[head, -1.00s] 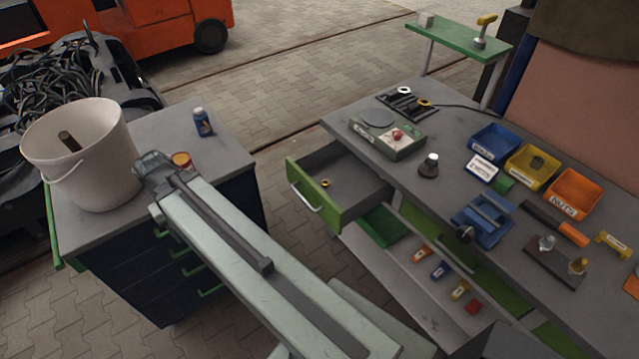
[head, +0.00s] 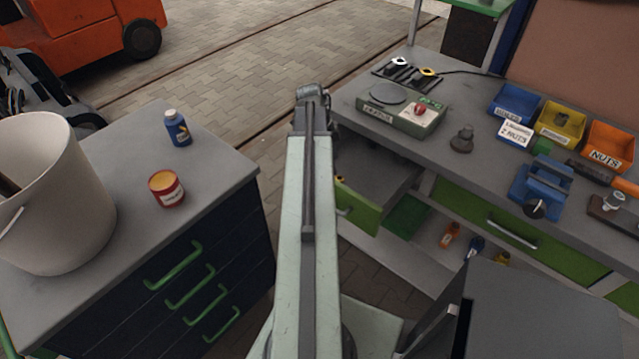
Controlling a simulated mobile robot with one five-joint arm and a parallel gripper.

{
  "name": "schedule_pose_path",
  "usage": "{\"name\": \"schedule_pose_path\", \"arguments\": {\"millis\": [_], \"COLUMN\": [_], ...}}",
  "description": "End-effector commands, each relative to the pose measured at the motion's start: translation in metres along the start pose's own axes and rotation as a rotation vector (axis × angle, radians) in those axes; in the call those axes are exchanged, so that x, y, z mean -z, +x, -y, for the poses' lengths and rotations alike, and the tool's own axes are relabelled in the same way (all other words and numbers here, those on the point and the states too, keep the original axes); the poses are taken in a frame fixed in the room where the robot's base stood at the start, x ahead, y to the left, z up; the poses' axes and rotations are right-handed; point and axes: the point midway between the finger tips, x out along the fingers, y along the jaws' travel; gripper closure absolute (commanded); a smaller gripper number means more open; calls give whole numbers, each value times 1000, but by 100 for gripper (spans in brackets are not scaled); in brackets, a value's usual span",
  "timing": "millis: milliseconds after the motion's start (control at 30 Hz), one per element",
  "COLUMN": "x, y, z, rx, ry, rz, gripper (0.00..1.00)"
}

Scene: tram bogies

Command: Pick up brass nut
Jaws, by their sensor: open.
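My arm reaches forward up the middle of the head view, and my gripper (head: 312,95) is at its far end, small and seen from behind, open. It appears over the near left end of the workbench and the open drawer (head: 362,207). The drawer is grey inside with a green front, and my arm covers its left part. The brass nut is not visible now; the part of the drawer where a small brass ring lay earlier is behind my arm. A brass-coloured ring (head: 428,71) also shows on a dark rack on the bench.
The workbench (head: 475,105) carries a grey-green device (head: 402,112), blue, yellow and orange bins (head: 610,147) and a blue vise (head: 541,190). At left, a cabinet (head: 225,165) holds a white bucket (head: 50,200), a red tin (head: 167,189) and a blue bottle (head: 177,128).

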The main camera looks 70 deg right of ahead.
Motion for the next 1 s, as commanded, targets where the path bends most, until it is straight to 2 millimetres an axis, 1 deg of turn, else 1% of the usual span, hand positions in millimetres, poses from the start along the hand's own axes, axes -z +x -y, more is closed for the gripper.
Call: {"name": "schedule_pose_path", "arguments": {"millis": [33,200,400,567,667,800,900,1000], "x": [2,0,-4,-4,-5,-6,-6,-4], "y": [5,6,30,30,41,66,81,82], "z": [1,1,1,1,2,4,3,3], "rx": [-1,0,2,2,2,3,3,3], "ry": [11,13,7,4,3,2,2,2], "rz": [-1,-2,-2,-1,-1,-1,-1,-1], "gripper": [47,47,47,47,47,47,47,47]}}
